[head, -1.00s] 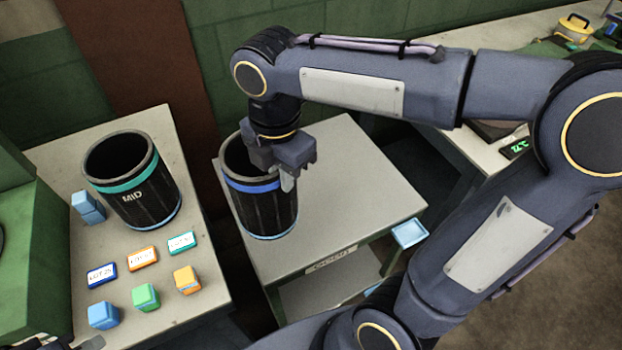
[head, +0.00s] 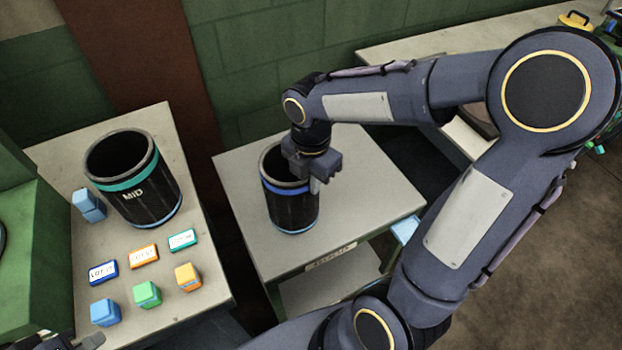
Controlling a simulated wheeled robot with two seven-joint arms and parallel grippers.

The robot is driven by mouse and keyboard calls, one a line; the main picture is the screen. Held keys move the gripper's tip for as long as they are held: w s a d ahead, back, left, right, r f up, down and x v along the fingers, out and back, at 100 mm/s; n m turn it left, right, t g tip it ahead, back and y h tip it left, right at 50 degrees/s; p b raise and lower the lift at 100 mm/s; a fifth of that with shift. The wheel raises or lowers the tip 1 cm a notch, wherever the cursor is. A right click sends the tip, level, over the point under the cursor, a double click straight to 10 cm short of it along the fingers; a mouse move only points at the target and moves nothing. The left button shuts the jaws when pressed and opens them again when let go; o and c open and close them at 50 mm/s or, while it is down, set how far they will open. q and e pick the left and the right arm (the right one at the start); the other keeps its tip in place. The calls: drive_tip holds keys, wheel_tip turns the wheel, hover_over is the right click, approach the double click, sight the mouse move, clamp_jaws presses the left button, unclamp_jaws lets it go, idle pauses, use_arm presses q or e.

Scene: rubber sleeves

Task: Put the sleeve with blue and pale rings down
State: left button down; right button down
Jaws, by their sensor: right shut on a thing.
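The black sleeve with a blue upper ring and a pale blue lower ring (head: 291,208) is upright over the top of the small grey table (head: 365,205). I cannot tell for sure whether its base touches the tabletop. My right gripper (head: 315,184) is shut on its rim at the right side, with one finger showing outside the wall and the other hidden. My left gripper (head: 78,343) shows only partly at the bottom left corner, away from the sleeve; its jaws cannot be made out.
A larger black sleeve marked MID (head: 138,195), with a teal ring, stands on the left table (head: 205,255). Several coloured blocks and labelled tags lie in front of it. A light blue tray (head: 404,229) is at the small table's right edge. The tabletop right of the held sleeve is clear.

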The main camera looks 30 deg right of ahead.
drive_tip(key=shift+f, duration=0.15)
drive_tip(key=shift+f, duration=0.1)
drive_tip(key=c, duration=1.5)
unclamp_jaws()
wheel_tip(320, 180, up, 12)
drive_tip(key=s+a+f+m+t+y, duration=0.1)
drive_tip(key=s+m, duration=0.5)
drive_tip(key=m, duration=0.6)
drive_tip(key=s+a+f+m+t+y, duration=0.1)
drive_tip(key=s+f+m+t+y, duration=0.1)
drive_tip(key=s+f+m+t, duration=0.2)
drive_tip(key=s+m, duration=0.3)
drive_tip(key=m, duration=0.4)
drive_tip(key=shift+a+f+m+t+y, duration=0.2)
drive_tip(key=shift+f+m+t+y, duration=0.1)
drive_tip(key=shift+m+y, duration=0.1)
